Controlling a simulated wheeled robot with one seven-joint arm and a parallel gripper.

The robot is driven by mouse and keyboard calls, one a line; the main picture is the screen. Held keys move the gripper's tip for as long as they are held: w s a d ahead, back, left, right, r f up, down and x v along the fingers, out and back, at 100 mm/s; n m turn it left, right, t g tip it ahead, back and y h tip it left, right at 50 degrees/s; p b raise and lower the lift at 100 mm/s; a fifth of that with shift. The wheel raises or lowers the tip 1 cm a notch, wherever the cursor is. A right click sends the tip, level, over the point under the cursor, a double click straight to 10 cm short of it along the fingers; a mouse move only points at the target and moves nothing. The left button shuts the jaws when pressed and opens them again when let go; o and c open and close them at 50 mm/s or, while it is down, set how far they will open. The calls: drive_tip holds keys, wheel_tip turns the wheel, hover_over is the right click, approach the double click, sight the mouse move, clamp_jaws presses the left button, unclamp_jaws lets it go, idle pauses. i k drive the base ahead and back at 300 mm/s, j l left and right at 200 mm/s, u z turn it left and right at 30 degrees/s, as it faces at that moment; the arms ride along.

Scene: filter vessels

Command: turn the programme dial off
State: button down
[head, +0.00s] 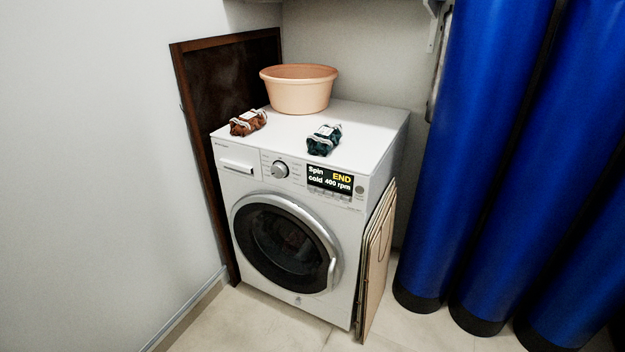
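The programme dial (280,170) is a round silver knob on the front panel of a white washing machine (223,195), left of the display. Its pointer setting is too small to tell. The lit display (331,181) reads "Spin", "END", "cold" and "400 rpm". The round door (287,247) with a silver ring looks shut. My gripper is not in view.
On the machine's top stand a peach tub (300,92), a brown bundle (248,123) and a dark teal bundle (324,140). Flat boards (377,265) lean on its right side. Tall blue vessels (475,150) stand at right. Floor in front is clear.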

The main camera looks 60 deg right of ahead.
sight(279, 170)
drive_tip(key=i+l+u, duration=0.1)
drive_tip(key=i+l, duration=0.45)
drive_tip(key=l, duration=0.25)
drive_tip(key=i+l+u, duration=0.15)
drive_tip(key=i+l, duration=0.15)
drive_tip(key=l, duration=0.1)
